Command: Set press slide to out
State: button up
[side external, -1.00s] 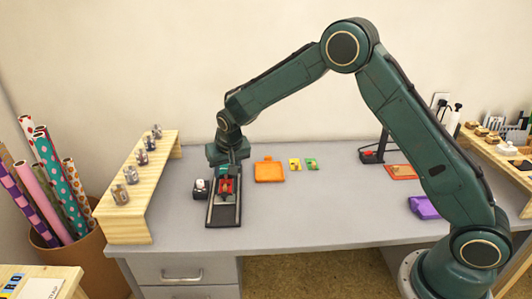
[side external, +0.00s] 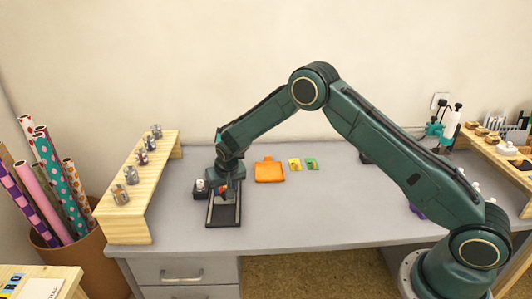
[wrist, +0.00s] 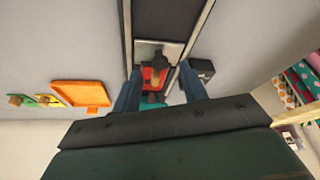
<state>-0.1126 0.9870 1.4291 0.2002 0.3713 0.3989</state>
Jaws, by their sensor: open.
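The press is a long black base with pale side rails (side external: 225,216), lying front to back on the desk. Its red slide block (wrist: 152,77) shows in the wrist view near one end of the track, beside a pale metal plate. A small bit of red shows in the side view; my gripper hides the rest. My gripper (wrist: 160,90) is open, with one blue finger on each side of the red block. I cannot tell whether the fingers touch it. In the side view my gripper (side external: 223,190) is low over the back half of the press.
A small black box with a white knob (side external: 200,190) stands close left of the press. An orange pad (side external: 269,172) and yellow and green cards (side external: 295,164) lie to the right. A wooden shelf with several stamps (side external: 140,195) stands at left.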

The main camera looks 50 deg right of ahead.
jog(key=shift+x, duration=1.25)
jog(key=shift+c, duration=0.2)
jog(key=shift+a, duration=0.1)
grip_shut()
